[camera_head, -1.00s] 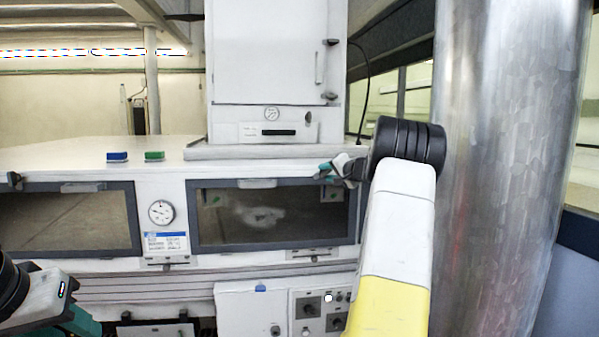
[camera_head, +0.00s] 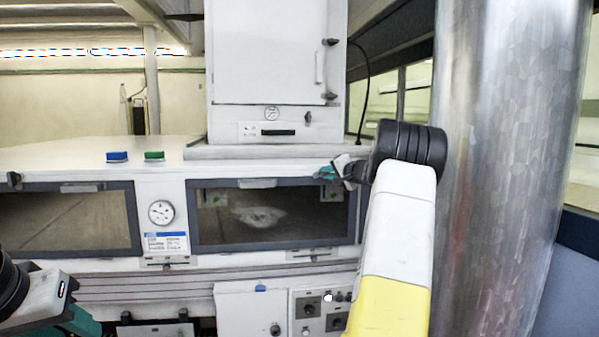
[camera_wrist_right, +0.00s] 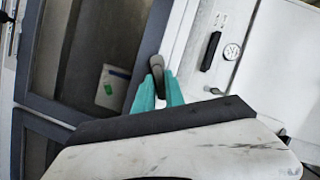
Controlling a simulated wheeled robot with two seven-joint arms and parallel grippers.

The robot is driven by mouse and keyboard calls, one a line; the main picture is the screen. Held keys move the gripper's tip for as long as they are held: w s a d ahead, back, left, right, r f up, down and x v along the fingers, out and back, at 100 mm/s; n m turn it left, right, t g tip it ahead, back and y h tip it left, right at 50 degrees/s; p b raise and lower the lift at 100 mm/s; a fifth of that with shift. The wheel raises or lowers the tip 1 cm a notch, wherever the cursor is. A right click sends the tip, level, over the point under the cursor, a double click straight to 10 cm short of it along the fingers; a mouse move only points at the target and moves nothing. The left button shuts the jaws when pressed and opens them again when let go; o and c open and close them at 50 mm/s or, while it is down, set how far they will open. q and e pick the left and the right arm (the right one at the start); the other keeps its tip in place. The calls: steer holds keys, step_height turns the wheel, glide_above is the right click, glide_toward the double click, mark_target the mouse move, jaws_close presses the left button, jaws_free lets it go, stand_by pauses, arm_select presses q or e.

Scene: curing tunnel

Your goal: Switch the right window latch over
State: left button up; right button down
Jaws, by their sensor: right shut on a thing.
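The right window (camera_head: 225,226) is a dark-framed pane in the white tunnel front. Its latch, a small grey lever, shows in the right wrist view (camera_wrist_right: 156,64) on the window frame's edge. My right gripper (camera_head: 326,173) is at the window's upper right corner in the head view. In the right wrist view its teal fingers (camera_wrist_right: 158,88) are closed around the lower part of the lever, which sticks out beyond their tips. In the head view the latch is hidden by the gripper. My left gripper (camera_head: 82,322) is partly in view at the lower left, its fingertips cut off.
A second dark-framed window (camera_head: 65,222) is at the left, with a gauge (camera_head: 161,212) between the windows. Blue (camera_head: 117,157) and green (camera_head: 154,156) blocks lie on the tunnel top. A large metal cylinder (camera_head: 510,170) stands close beside my right arm.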

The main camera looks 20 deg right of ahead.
steer(key=shift+a+r+m+t+y, duration=0.1)
steer(key=shift+m+t+y, duration=0.3)
steer(key=shift+m, duration=0.8)
steer(key=shift+r+m+t+y, duration=0.15)
steer(key=shift+m+t, duration=0.45)
steer(key=shift+m, duration=0.6)
steer(key=c, duration=1.4)
jaws_free()
steer(key=shift+a, duration=0.1)
steer(key=shift+f, duration=0.15)
steer(key=s+d, duration=0.1)
steer(key=s, duration=0.7)
